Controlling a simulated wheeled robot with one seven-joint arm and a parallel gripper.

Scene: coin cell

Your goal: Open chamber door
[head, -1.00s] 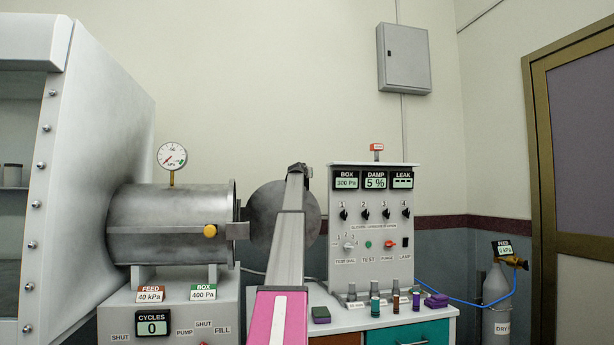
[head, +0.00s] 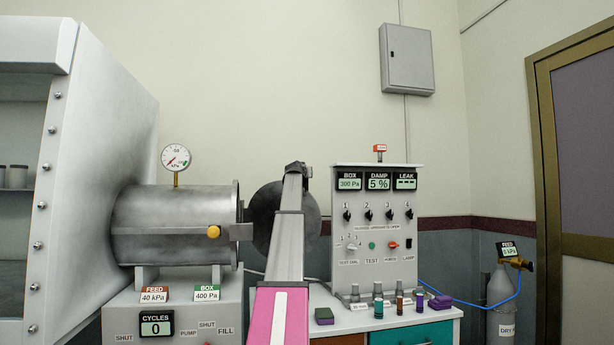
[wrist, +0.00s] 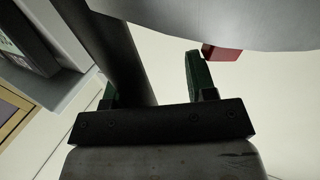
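The chamber is a grey metal cylinder (head: 165,222) on the left, with a yellow-knobbed latch bar (head: 214,232) across its front end. Its round dark grey door (head: 263,212) stands open at the right of the cylinder, partly hidden behind my arm. My gripper (head: 298,170) is at the upper part of the door in the head view, its fingers too small to read there. In the wrist view my gripper (wrist: 150,88) has its green fingers apart. A dark bar (wrist: 118,45) passes between them, with a gap to the right finger; I cannot tell whether it touches the left one.
A control panel (head: 375,280) stands right of the door on a bench with several vials. A white glove box (head: 90,150) fills the left. A gas bottle (head: 501,290) with a blue hose stands at far right.

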